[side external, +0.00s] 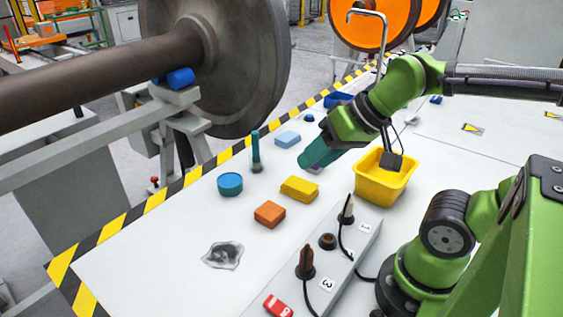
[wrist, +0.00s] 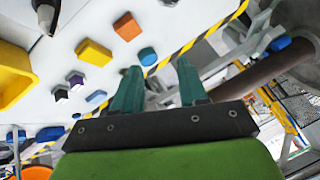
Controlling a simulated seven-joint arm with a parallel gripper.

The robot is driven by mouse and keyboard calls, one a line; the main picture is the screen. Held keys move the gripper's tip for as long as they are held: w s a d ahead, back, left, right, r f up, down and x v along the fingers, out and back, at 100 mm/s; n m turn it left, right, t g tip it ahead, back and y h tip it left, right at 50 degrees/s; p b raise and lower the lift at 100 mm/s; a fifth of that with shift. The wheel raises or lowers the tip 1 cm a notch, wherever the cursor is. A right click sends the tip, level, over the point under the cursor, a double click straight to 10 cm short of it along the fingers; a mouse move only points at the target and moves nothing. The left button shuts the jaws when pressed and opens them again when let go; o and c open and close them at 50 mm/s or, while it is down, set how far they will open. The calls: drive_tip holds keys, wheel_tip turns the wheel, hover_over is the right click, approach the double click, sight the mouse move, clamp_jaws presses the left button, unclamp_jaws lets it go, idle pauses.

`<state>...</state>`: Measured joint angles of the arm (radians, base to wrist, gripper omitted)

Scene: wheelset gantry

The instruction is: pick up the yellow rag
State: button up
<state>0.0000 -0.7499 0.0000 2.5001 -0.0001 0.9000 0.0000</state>
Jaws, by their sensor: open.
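The yellow rag (side external: 299,189) looks like a folded, thick pad lying flat on the white table, between the orange block and my gripper. It also shows in the wrist view (wrist: 94,52), up and left of my fingers. My gripper (side external: 308,163) has teal fingers and is above the table, beyond the rag and apart from it. In the wrist view, the two fingers (wrist: 158,72) are spread with nothing between them.
An orange block (side external: 270,214), a blue round piece (side external: 230,184) and a light blue block (side external: 288,139) lie nearby. A yellow bin (side external: 385,190) and a socket strip (side external: 326,265) stand right. A grey cloth (side external: 222,255) lies in front. The wheelset (side external: 235,60) rises behind the striped edge.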

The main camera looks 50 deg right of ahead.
drive_tip(key=o, duration=1)
drive_tip(key=shift+c, duration=0.2)
drive_tip(key=n+g+h, duration=0.2)
drive_tip(key=n+g, duration=0.2)
drive_tip(key=g, duration=0.3)
hover_over(297, 182)
wheel_tip(297, 182, down, 8)
drive_tip(key=shift+n, duration=0.3)
drive_tip(key=f, duration=1)
drive_tip(key=shift+s+a+f, duration=0.15)
drive_tip(key=shift+a+f, duration=0.05)
drive_tip(key=shift+d+f, duration=0.15)
drive_tip(key=shift+f, duration=2.65)
